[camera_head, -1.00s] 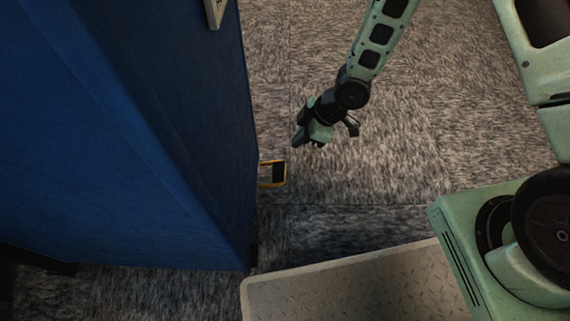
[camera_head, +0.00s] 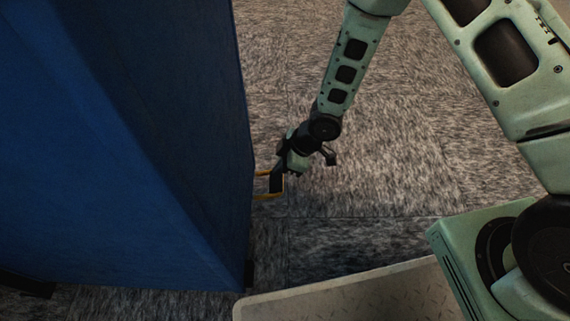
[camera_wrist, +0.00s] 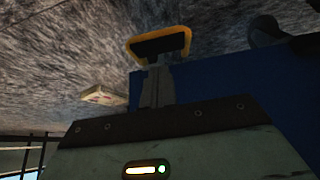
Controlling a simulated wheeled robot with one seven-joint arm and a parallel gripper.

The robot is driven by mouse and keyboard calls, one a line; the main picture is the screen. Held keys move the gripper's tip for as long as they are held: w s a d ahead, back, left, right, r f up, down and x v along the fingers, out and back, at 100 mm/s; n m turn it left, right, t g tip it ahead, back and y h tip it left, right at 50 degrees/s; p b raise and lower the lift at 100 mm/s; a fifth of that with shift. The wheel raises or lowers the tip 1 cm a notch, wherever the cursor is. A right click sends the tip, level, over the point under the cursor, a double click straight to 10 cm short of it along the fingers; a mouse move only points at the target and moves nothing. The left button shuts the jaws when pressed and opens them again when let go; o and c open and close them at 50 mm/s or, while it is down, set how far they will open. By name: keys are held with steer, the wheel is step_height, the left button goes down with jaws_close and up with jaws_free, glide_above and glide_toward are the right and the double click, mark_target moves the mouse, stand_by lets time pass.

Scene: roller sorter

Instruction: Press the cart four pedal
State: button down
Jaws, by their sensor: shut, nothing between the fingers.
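The pedal (camera_head: 276,185) has a black pad in a yellow frame and sticks out low from the right side of the tall blue cart (camera_head: 130,150). No number on the cart is readable. In the wrist view the pedal (camera_wrist: 160,46) appears just beyond my fingertips. My gripper (camera_head: 285,167) is shut and empty, pointing down over the pedal's upper end in the head view. In the wrist view my closed fingers (camera_wrist: 157,88) overlap the pedal's lower edge. I cannot tell whether they touch it.
Grey carpet (camera_head: 400,150) lies open to the right of the cart. A pale metal plate (camera_head: 350,295) is at the bottom. In the wrist view the cart's blue side (camera_wrist: 285,90) is at right and a small whitish tag (camera_wrist: 105,96) is at left.

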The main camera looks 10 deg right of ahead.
steer(key=shift+d+f+b, duration=0.15)
steer(key=shift+f+b, duration=0.2)
steer(key=shift+f, duration=0.25)
steer(key=shift+d+f+b, duration=0.15)
steer(key=shift+f+b, duration=0.15)
steer(key=shift+f, duration=0.3)
steer(key=shift+s+d, duration=0.1)
steer(key=shift+s+d+f+t+y, duration=0.15)
steer(key=shift+d+f+y, duration=0.2)
steer(key=shift+f+y, duration=0.6)
steer(key=shift+d+f+t+y, duration=0.2)
steer(key=shift+d+f+y, duration=0.15)
steer(key=shift+f+y, duration=0.55)
steer(key=shift+s+d+f+t+y, duration=0.15)
steer(key=shift+d+f+y, duration=0.2)
steer(key=shift+f+y, duration=0.6)
steer(key=shift+w+d+f, duration=0.1)
steer(key=shift+f, duration=0.1)
steer(key=shift+r, duration=0.1)
